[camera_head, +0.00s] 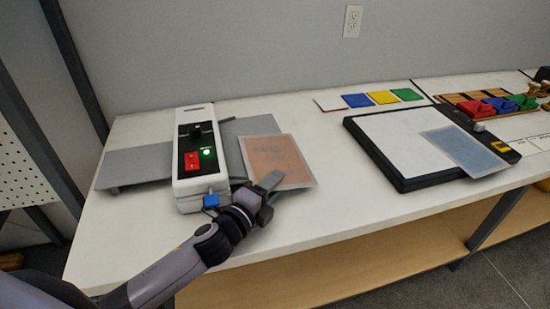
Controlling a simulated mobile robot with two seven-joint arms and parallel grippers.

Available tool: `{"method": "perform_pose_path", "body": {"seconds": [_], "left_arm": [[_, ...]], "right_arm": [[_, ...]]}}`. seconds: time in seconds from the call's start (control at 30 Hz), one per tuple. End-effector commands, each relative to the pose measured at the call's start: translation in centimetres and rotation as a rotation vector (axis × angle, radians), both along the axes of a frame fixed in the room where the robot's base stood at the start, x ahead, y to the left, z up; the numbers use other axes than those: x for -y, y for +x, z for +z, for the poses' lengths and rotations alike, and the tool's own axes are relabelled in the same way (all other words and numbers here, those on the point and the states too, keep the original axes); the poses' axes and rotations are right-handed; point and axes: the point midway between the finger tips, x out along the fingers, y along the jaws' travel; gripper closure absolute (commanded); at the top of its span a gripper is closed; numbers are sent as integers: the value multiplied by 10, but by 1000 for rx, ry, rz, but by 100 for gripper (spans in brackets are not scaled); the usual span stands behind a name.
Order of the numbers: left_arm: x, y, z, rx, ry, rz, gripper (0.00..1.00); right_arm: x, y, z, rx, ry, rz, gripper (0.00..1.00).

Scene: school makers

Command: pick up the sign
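An orange-brown sign in a clear sleeve (276,157) lies at the right side of the white laminator (202,190), partly over its grey tray. My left gripper (264,185) is at the sign's front left corner, with one grey finger over the sheet. I cannot tell whether the fingers are closed on it. A second sign, blue and in a clear sleeve (465,150), lies tilted across the right part of a black-framed white board (400,145). My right gripper is not in view.
The laminator has a red switch and a lit green light. Blue (357,100), yellow (383,97) and green (407,94) cards lie at the back. A wooden rack with coloured blocks (490,104) stands at the right. The white table (330,212) is clear between sign and board.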

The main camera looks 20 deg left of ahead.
Motion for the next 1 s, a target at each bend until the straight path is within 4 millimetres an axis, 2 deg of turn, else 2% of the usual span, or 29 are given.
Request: {"method": "perform_pose_path", "body": {"seconds": [0.27, 0.37, 0.4, 1.0], "left_arm": [[1, 3, -1, -1, 0, 0, 67], [1, 3, 0, -1, 0, 0, 96], [1, 3, 0, -1, 0, 0, 100], [-4, 6, 4, 0, 1, 1, 100]], "right_arm": [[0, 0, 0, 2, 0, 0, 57], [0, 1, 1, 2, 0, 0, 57], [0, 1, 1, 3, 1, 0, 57], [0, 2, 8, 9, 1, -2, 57]]}}
